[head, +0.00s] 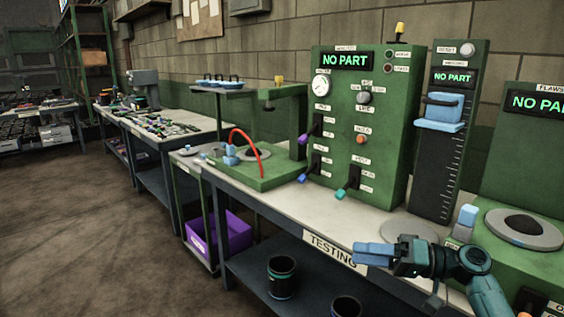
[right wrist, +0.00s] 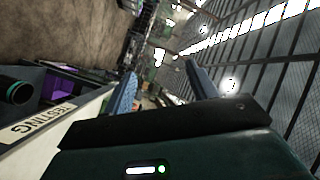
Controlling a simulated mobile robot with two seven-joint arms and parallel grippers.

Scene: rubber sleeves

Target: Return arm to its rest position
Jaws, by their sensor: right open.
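My right gripper (head: 372,252) is at the lower right of the head view, with blue fingers pointing left, beside the front edge of the testing table (head: 230,190). In the right wrist view its two fingers (right wrist: 160,88) stand apart with nothing between them. It is open and empty. My right arm comes in from the lower right corner. My left gripper does not show in either view.
A green test panel (head: 362,125) reads NO PART. A height gauge (head: 446,120) and a round fixture (head: 523,228) stand to its right. A red hose arches over a green base (head: 262,172). Floor at left is clear.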

